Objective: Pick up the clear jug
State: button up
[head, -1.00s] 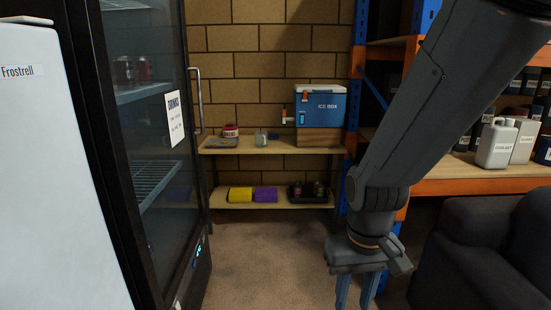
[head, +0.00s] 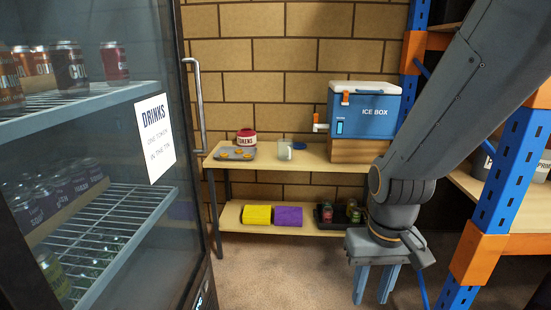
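The clear jug (head: 285,150) stands upright on the top board of the wooden shelf unit (head: 315,160) against the brick wall. It is small and see-through, between the red and white tokens tub and the ice box. My gripper (head: 374,292) hangs at the lower right, pointing down, well nearer to me than the shelf and to the right of the jug. Its two blue-grey fingers are apart with nothing seen between them. The lowest part of the gripper is near the bottom of the view.
A glass-doored drinks fridge (head: 195,150) fills the left. The tokens tub (head: 246,137), a tray (head: 236,154) and the blue ice box (head: 362,112) share the top board. Yellow (head: 257,215) and purple (head: 288,216) cloths lie below. A blue and orange rack (head: 500,190) stands right. Carpet ahead is clear.

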aim_at(285, 147)
jog(key=i, duration=2.8)
jog(key=u, duration=0.95)
